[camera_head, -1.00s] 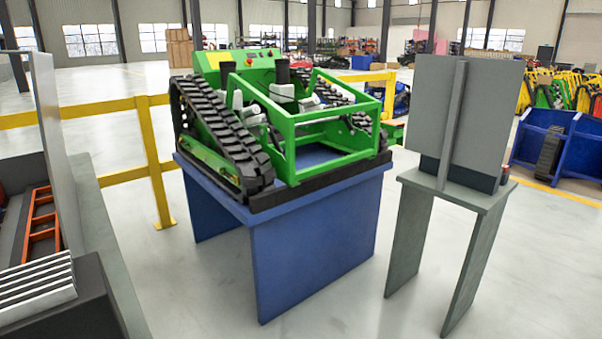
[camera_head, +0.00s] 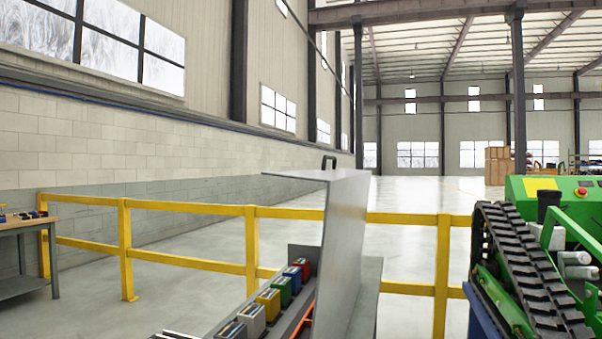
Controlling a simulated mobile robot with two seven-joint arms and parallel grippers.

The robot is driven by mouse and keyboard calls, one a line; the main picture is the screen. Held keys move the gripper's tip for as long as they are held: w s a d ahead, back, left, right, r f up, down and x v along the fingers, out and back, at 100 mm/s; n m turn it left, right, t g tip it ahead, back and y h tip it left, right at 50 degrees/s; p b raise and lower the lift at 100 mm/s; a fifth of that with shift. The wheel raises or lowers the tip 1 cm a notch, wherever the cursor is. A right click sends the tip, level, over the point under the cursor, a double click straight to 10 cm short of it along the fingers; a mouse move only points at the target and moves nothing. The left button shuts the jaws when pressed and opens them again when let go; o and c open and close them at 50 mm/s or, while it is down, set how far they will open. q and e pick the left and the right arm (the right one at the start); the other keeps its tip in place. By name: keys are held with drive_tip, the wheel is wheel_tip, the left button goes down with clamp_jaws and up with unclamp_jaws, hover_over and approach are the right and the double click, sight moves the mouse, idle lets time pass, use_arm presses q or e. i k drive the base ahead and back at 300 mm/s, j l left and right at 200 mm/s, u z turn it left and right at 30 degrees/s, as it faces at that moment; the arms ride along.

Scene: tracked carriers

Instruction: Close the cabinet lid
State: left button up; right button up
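The cabinet lid (camera_head: 342,255) is a grey metal panel standing upright at the lower middle of the head view. It has a dark handle (camera_head: 328,162) on its top edge. The lid is open, and the open cabinet (camera_head: 281,322) shows to its left. A row of coloured boxes, including a yellow one (camera_head: 268,302) and a green one (camera_head: 282,291), sits inside. The cabinet's lower part is cut off by the frame. Neither of my grippers is in view.
A yellow railing (camera_head: 186,205) runs behind the cabinet. A green tracked carrier (camera_head: 520,265) stands at the right. A workbench (camera_head: 28,228) with small items stands at the far left. Open floor (camera_head: 150,318) lies between the workbench and the cabinet.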

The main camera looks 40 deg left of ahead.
sight(347, 191)
drive_tip(key=i+l+u, duration=0.2)
drive_tip(key=u, duration=0.3)
drive_tip(key=i+l+u, duration=0.1)
drive_tip(key=l+u, duration=0.35)
